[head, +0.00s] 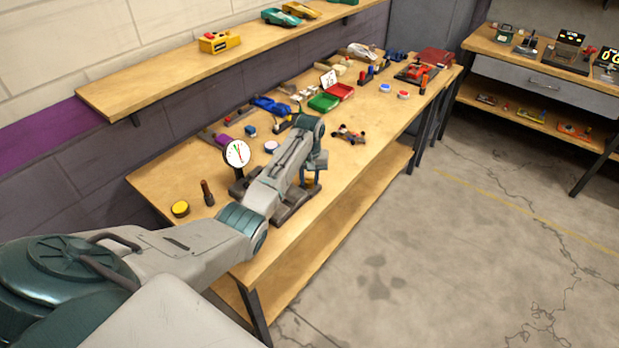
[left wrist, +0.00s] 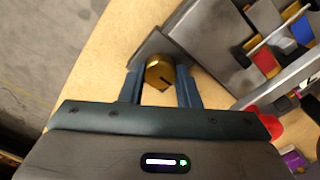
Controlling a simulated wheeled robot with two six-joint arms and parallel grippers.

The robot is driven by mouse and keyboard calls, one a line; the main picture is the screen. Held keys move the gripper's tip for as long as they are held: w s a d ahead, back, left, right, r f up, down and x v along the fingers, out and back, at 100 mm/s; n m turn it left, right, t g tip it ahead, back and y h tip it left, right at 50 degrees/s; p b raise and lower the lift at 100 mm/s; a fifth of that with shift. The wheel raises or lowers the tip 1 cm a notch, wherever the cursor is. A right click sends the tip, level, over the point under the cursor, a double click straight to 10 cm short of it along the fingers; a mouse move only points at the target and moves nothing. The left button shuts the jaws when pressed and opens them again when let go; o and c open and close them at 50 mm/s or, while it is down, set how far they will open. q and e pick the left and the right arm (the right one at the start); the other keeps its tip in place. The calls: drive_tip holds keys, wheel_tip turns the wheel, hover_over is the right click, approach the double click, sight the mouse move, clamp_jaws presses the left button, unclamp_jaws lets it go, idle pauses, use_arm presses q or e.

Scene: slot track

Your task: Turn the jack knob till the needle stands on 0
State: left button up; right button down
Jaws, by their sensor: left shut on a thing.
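The jack knob (left wrist: 160,75) is a round brass knob with a dark line across its face. It sits on a dark grey part (left wrist: 150,45) of the jack. My left gripper (left wrist: 158,86) is shut on the knob, one blue finger on each side. In the head view the left gripper (head: 310,178) points down at the bench's front edge, and the arm hides part of the jack. The white round dial (head: 237,153) stands left of the arm. A thin needle and a green mark show on it, but its figures are too small to read. The right gripper is not in view.
The wooden bench (head: 160,178) carries a yellow round tin (head: 180,209) and a dark upright tool (head: 207,193) at the near left. A small car (head: 349,135) and red and green trays (head: 323,102) lie beyond the arm. The near left corner is mostly clear.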

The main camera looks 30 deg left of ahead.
use_arm(q)
drive_tip(key=shift+r+m, duration=0.15)
drive_tip(key=shift+m, duration=0.25)
drive_tip(key=shift+m+p, duration=0.9)
drive_tip(key=shift+m, duration=0.1)
drive_tip(key=m+p, duration=0.1)
drive_tip(key=m, duration=0.2)
drive_tip(key=shift+m+p, duration=0.45)
drive_tip(key=shift+m, duration=0.55)
drive_tip(key=shift+w, duration=0.1)
drive_tip(key=o, duration=1)
drive_tip(key=shift+c, duration=0.2)
